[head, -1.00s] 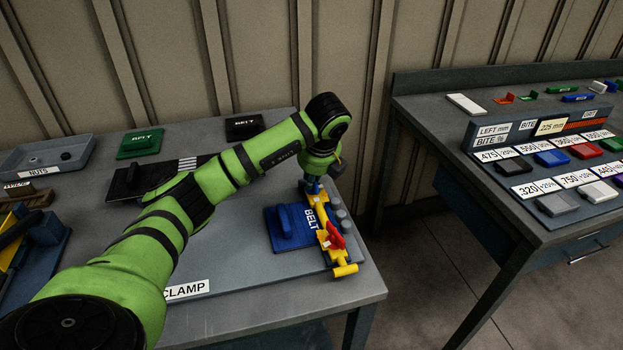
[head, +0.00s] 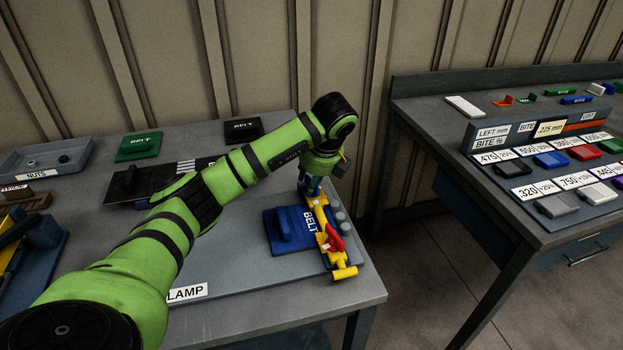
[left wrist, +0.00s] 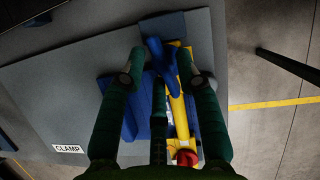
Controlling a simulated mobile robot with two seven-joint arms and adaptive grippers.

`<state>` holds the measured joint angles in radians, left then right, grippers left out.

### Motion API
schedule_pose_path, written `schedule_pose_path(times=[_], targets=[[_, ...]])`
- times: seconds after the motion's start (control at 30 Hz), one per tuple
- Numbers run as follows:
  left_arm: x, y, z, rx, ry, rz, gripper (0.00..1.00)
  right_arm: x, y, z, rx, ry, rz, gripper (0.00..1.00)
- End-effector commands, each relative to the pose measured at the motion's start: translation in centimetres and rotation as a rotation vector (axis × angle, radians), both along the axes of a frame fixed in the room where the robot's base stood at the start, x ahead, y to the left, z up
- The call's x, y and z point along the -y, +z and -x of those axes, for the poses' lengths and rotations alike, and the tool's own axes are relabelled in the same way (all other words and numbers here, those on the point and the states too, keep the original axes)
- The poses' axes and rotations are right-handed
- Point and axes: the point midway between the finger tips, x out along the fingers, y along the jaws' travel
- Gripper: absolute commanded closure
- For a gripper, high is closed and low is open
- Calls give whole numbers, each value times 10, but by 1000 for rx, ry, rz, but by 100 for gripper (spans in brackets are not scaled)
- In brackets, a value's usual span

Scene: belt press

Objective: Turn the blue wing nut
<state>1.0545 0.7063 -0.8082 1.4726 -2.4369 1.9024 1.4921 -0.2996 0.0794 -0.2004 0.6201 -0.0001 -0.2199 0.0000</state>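The blue wing nut (left wrist: 164,62) shows in the left wrist view as a slanted blue bar beside the upper end of the yellow clamp bar (left wrist: 178,108). My left gripper (left wrist: 163,68) is open, with one finger on each side of the wing nut; I cannot tell whether either touches it. In the head view my left gripper (head: 311,184) points down at the far end of the yellow clamp (head: 343,272), where it mostly hides the nut. A red lever (head: 334,239) sits on the clamp. My right gripper is not in view.
A blue belt block (head: 290,232) lies left of the clamp on the grey table. Black and green blocks (head: 138,146) and a nuts tray (head: 85,150) are behind my left arm. A second table (head: 445,112) with coloured blocks stands right, across a gap.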

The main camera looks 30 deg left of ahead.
Motion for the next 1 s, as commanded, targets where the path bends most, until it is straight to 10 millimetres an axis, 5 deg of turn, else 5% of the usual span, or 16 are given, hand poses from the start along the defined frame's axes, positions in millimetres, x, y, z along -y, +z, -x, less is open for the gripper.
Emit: schedule_pose_path(times=[0.37,1.0], targets=[[1,3,0,0,-1,0,60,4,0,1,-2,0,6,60],[35,97,18,4,-1,-1,60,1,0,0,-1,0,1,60]])
